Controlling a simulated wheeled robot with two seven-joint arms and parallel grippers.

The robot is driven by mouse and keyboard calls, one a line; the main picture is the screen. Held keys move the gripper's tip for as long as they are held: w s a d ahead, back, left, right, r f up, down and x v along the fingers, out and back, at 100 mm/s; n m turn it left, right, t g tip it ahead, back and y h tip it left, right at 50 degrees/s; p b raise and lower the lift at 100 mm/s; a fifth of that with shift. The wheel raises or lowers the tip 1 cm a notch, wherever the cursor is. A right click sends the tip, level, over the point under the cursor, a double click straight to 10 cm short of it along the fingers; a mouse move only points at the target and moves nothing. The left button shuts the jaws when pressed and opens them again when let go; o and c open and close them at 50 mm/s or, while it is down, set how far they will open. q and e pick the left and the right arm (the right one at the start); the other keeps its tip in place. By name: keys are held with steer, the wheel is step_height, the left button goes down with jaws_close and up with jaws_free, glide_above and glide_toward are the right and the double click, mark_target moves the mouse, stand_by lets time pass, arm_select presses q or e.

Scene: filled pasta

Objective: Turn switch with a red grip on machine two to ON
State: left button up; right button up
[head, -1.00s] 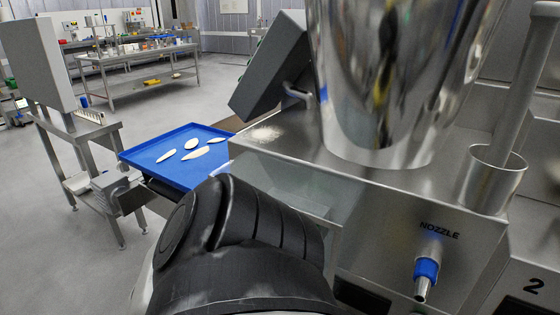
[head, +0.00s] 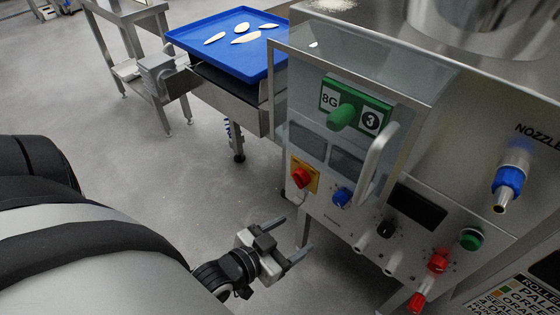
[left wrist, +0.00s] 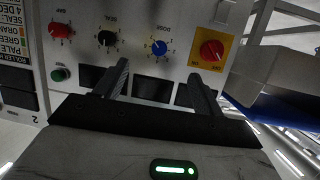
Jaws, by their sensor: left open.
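The switch with a red grip (head: 301,178) sits on a yellow plate at the lower left of the steel machine's front. It also shows at the upper right in the left wrist view (left wrist: 211,50); I cannot tell its setting. My left gripper (head: 288,242) is open and empty, below the switch and apart from it in the head view. In the left wrist view its fingers (left wrist: 158,72) point at the panel, with the switch above and right of the right-hand finger. My right gripper is not in view.
A blue knob (head: 341,197), a black knob (head: 386,229), a red knob (head: 438,262) and a green button (head: 471,239) share the panel. A clear guard with a pale handle (head: 378,165) stands above. A blue tray (head: 207,38) holds pasta-like pieces.

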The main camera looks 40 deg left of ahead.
arm_select(q)
steer(key=a+f+t+y+b, duration=0.2)
steer(key=a+f+t+b, duration=0.25)
steer(key=a, duration=0.45)
steer(key=b, duration=0.2)
glide_toward(297, 182)
steer(key=shift+g, duration=0.35)
steer(key=w, duration=0.8)
steer(key=shift+w+d+r, duration=0.1)
steer(key=shift+w+r, duration=0.05)
steer(key=shift+w, duration=0.6)
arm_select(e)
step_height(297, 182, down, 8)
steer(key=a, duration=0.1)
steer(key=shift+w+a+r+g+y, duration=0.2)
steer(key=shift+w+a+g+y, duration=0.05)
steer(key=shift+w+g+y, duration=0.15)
arm_select(q)
steer(key=c, duration=1)
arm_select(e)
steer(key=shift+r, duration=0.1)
